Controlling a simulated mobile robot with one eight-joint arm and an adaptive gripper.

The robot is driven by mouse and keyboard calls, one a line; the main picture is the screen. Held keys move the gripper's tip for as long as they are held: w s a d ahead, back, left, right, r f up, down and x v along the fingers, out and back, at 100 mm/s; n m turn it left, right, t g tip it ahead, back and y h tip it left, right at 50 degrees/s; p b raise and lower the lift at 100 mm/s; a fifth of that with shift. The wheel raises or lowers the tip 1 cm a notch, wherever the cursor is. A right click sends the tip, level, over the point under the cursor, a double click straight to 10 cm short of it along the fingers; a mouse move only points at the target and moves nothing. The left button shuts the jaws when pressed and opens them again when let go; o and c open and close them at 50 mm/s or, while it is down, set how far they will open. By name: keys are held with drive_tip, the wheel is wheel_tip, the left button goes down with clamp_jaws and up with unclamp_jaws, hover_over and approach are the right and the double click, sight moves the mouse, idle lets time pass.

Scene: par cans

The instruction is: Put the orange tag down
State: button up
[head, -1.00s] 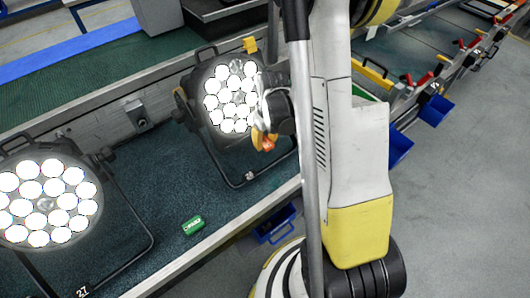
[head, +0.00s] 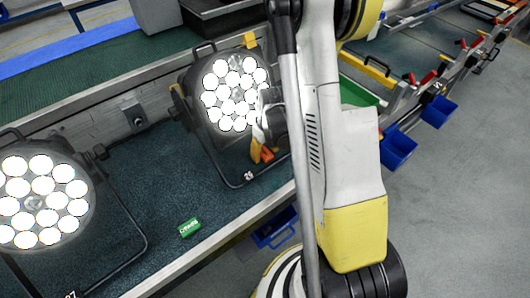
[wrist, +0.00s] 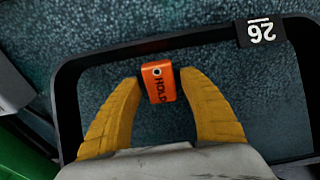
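The orange tag (wrist: 159,84), marked HOLD, sits between the two yellow fingertips of my gripper (wrist: 159,78) in the wrist view. The tag is over the dark green mat (wrist: 220,65), inside the outline of the can's black bracket (wrist: 200,38). I cannot tell whether the tag touches the mat.
Another lit par can (head: 75,235) stands at the left. A small green box (head: 189,228) lies on the bench mat between the cans, near the metal front edge (head: 215,243). Mat around the green box is free. Blue bins (head: 275,228) hang below the bench edge.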

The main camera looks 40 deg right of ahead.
sight(267, 155)
drive_tip(key=shift+r, duration=0.15)
wheel_tip(267, 155, up, 12)
drive_tip(key=s+p, duration=0.1)
drive_tip(key=p, duration=0.4)
drive_tip(key=s+a+r+t, duration=0.3)
drive_tip(key=s+a+r, duration=0.2)
drive_tip(key=a+r, duration=0.3)
drive_tip(key=s+a+r+t, duration=0.2)
drive_tip(key=s+a+r, duration=0.3)
drive_tip(key=a+r, duration=0.3)
wheel_tip(267, 155, up, 4)
drive_tip(key=shift+a+f+t, duration=0.25)
drive_tip(key=shift+t, duration=0.15)
